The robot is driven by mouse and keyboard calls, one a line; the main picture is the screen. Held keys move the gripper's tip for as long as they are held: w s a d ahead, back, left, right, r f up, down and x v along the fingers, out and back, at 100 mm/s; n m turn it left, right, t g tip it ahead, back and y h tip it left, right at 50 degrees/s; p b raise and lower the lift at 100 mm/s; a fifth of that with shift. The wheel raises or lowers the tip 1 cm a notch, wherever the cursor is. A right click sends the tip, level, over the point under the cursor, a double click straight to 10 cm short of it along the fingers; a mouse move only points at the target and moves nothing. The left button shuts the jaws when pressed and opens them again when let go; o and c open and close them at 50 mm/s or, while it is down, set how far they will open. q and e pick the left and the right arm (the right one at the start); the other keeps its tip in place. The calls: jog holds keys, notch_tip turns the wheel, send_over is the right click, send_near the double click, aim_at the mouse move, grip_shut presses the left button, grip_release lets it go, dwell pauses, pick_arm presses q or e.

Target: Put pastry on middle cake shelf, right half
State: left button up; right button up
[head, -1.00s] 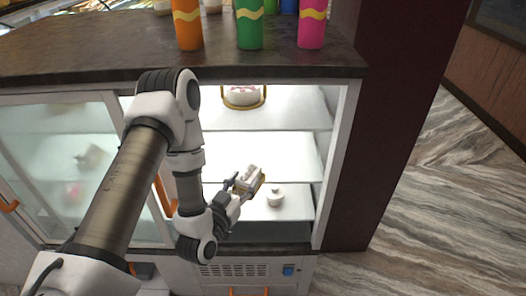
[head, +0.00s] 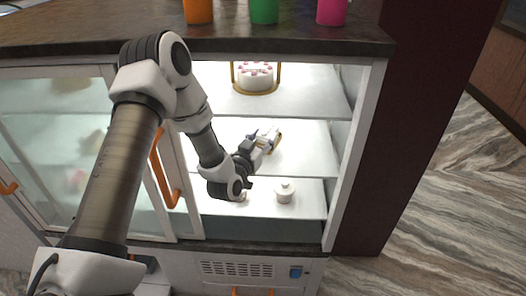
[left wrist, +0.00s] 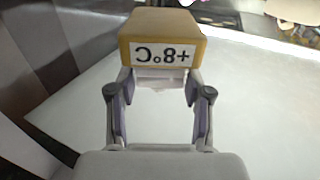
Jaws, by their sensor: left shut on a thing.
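My left gripper (head: 268,142) is shut on a small tan-and-white block, which I take for the pastry (head: 276,138). In the left wrist view the pastry (left wrist: 163,35) sits between and beyond the fingertips of my left gripper (left wrist: 160,90), with a tan top and a white label reading a mirrored "+8°C". In the head view it appears over the middle cake shelf (head: 310,155), near the middle of the open bay. Whether it touches the shelf is unclear. Its far side is hidden. My right gripper is not in view.
A pink-and-white cake (head: 255,76) in a gold stand is on the top shelf (head: 310,90). The sliding glass door (head: 80,150) covers the left. The right side of the middle shelf looks clear.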

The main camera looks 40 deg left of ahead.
aim_at(263, 145)
pick_arm(q)
notch_tip(263, 145, down, 4)
jog(key=b, duration=0.2)
jog(key=shift+r+b, duration=0.2)
jog(key=shift+b, duration=0.1)
jog(key=shift+r, duration=0.15)
jog(key=o, duration=1.2)
